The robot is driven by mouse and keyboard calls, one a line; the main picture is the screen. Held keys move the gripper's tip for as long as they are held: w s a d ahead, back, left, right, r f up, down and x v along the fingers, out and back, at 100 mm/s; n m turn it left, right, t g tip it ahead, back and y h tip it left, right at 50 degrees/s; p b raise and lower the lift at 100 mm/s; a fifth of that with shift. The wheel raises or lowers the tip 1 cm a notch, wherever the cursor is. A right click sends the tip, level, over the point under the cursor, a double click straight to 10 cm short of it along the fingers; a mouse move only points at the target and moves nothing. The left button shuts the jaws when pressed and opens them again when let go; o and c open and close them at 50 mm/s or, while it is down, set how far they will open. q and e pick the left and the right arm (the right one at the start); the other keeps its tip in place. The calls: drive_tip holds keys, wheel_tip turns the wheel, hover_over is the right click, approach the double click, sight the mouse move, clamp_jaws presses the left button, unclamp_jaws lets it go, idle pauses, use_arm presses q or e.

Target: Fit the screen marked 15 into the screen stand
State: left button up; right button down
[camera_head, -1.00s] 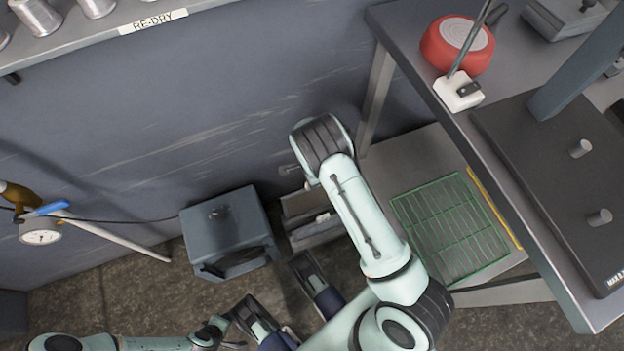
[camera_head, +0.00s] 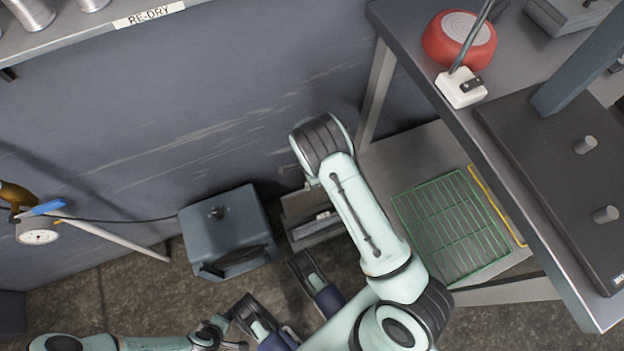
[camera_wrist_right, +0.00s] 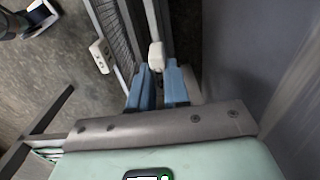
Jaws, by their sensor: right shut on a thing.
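In the right wrist view my right gripper (camera_wrist_right: 157,72) has its two blue fingers shut on a slim pale bar with a white block (camera_wrist_right: 156,55). A mesh panel in a grey frame (camera_wrist_right: 118,35) stands close beside it on the left; I cannot tell whether the held bar belongs to that panel. No mark 15 can be read. In the head view my right arm crosses the middle and its gripper is hidden. My left arm lies at the bottom left, its gripper (camera_head: 215,333) small and unclear. I cannot identify the screen stand for certain.
A grey bench (camera_head: 440,85) at the right carries a black board (camera_head: 550,180) with two pegs and a red round thing (camera_head: 448,40). A green wire rack (camera_head: 450,225) lies on the lower shelf. A grey box (camera_head: 225,230) stands on the floor by the wall.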

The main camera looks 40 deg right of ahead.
use_arm(q)
drive_tip(key=shift+b+x, duration=0.8)
drive_tip(key=shift+b, duration=0.15)
use_arm(e)
drive_tip(key=shift+f, duration=1.25)
use_arm(q)
drive_tip(key=shift+w+a+f+b, duration=0.1)
drive_tip(key=shift+f+b, duration=0.1)
drive_tip(key=shift+b, duration=0.15)
use_arm(e)
drive_tip(key=shift+f, duration=1.4)
drive_tip(key=shift+f, duration=1.15)
idle(0.4)
drive_tip(key=c, duration=1)
unclamp_jaws()
